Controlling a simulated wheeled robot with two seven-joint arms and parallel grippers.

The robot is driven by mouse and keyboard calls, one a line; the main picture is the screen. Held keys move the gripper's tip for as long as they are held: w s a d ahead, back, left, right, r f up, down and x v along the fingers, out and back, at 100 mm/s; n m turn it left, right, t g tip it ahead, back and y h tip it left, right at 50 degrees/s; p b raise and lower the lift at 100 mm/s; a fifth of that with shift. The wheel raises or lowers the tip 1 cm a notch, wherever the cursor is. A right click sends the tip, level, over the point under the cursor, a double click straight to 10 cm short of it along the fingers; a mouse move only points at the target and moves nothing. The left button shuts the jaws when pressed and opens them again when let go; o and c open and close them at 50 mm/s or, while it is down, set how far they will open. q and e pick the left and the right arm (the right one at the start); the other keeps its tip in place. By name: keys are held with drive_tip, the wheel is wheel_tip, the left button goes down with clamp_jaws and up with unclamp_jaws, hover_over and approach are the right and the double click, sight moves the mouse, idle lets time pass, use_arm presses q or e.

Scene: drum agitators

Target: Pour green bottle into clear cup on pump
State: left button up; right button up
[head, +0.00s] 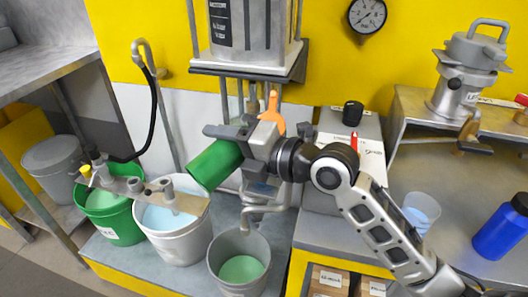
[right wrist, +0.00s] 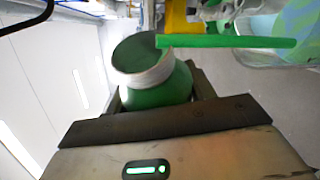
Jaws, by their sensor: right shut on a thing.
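My right gripper (head: 232,140) is shut on the green bottle (head: 215,163), which is tilted with its mouth end down to the left, above the buckets. In the right wrist view the bottle (right wrist: 160,92) shows a pale neck and a dark mouth. A straight green band (right wrist: 228,41), like a stream of liquid, runs right from the mouth toward a container with blue and green contents (right wrist: 298,28). I cannot make out this band in the head view. A clear cup (head: 421,212) with light blue contents stands on the right counter. My left gripper is not in view.
Below the bottle are a white bucket with pale blue liquid (head: 170,245) and one with green liquid (head: 225,286). A green bucket (head: 118,228) stands left. A grey machine (head: 245,65) stands behind. A blue bottle (head: 500,232) and a metal device (head: 462,85) are right.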

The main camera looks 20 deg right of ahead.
drive_tip(key=shift+d+r+m+y, duration=0.15)
drive_tip(key=shift+r+m+y, duration=0.15)
idle(1.6)
